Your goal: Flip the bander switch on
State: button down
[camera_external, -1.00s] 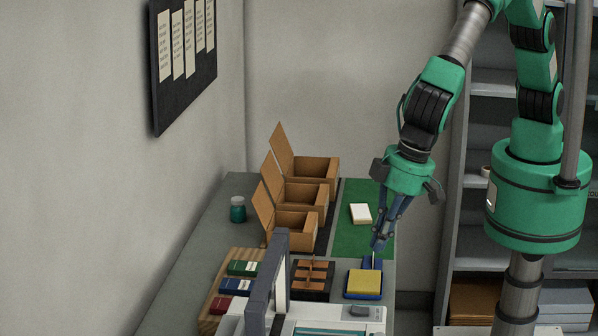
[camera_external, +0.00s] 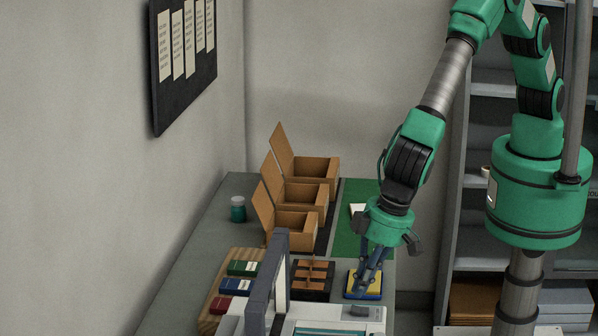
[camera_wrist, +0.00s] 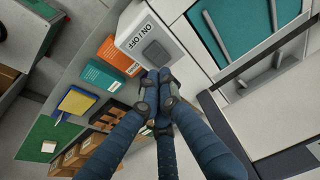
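The bander is a white machine with a dark grey arch (camera_external: 265,290) at the bottom of the external view. Its grey rocker switch (camera_external: 360,311) sits on the white top at the right. In the wrist view the switch (camera_wrist: 155,53) lies beside an ON / OFF label (camera_wrist: 142,34); which way it is set I cannot tell. My gripper (camera_external: 362,292) points down over the yellow pad, just behind the bander. In the wrist view the blue fingers of my gripper (camera_wrist: 157,86) meet at their tips, empty, just below the switch in the picture. Contact is not visible.
A yellow pad in a blue tray (camera_external: 377,292) is partly hidden by my fingers. A dark tray with brown blocks (camera_external: 313,280) is left of it. Open cardboard boxes (camera_external: 300,222) and a green mat (camera_external: 352,240) lie behind. Orange and teal boxes (camera_wrist: 110,65) show near the switch.

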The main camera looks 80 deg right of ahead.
aim_at(354, 313)
jog(key=shift+x, duration=1.3)
jog(key=shift+w, duration=0.1)
jog(key=shift+w+f+g+p, duration=0.2)
jog(key=shift+f+g+p, duration=0.2)
jog(key=shift+g, duration=0.1)
jog(key=shift+w+d+f+g, duration=0.1)
jog(key=shift+w+f+g, duration=0.1)
jog(key=shift+g, duration=0.5)
jog(key=shift+f+b, duration=0.1)
jog(key=shift+b, duration=0.3)
